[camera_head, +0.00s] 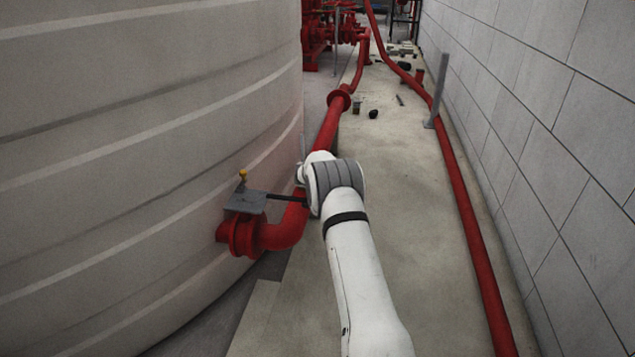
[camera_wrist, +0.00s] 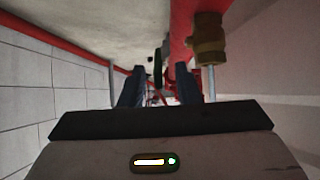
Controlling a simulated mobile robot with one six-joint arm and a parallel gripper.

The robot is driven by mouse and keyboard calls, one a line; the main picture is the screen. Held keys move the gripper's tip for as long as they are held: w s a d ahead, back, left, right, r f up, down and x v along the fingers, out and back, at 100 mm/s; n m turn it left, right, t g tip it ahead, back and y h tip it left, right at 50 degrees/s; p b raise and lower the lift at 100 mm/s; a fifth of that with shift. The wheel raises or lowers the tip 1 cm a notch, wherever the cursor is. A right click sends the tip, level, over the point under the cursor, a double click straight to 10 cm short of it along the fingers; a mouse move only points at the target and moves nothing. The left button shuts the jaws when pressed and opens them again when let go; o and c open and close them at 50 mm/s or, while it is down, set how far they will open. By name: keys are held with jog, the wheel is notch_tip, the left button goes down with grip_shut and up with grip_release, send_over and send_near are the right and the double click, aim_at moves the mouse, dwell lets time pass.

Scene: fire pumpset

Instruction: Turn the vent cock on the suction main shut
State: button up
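The vent cock (camera_wrist: 208,42) shows in the wrist view as a brass body on the red suction main (camera_wrist: 182,22). A thin grey rod (camera_wrist: 211,80), probably its lever, runs from it down the picture, just right of my right-hand finger. My gripper (camera_wrist: 158,86) has its two dark fingers apart, with nothing seen held between them. The cock appears to lie outside the finger gap, to the right. In the head view the suction main (camera_head: 327,132) runs away behind my wrist. A thin grey upright (camera_head: 302,147) shows beside my wrist. My fingers and the brass body are hidden there.
A pale tank (camera_head: 150,170) fills the left. A flanged outlet (camera_head: 243,236) carries a grey plate (camera_head: 246,202), a yellow knob (camera_head: 243,175) and a dark bar reaching toward my wrist. Another red pipe (camera_head: 465,210) runs along the right block wall (camera_head: 560,120). Concrete floor (camera_head: 400,150) lies between.

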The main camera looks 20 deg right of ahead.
notch_tip(320, 180, up, 8)
jog(key=p, duration=0.3)
jog(key=shift+r, duration=0.35)
jog(key=shift+c, duration=0.2)
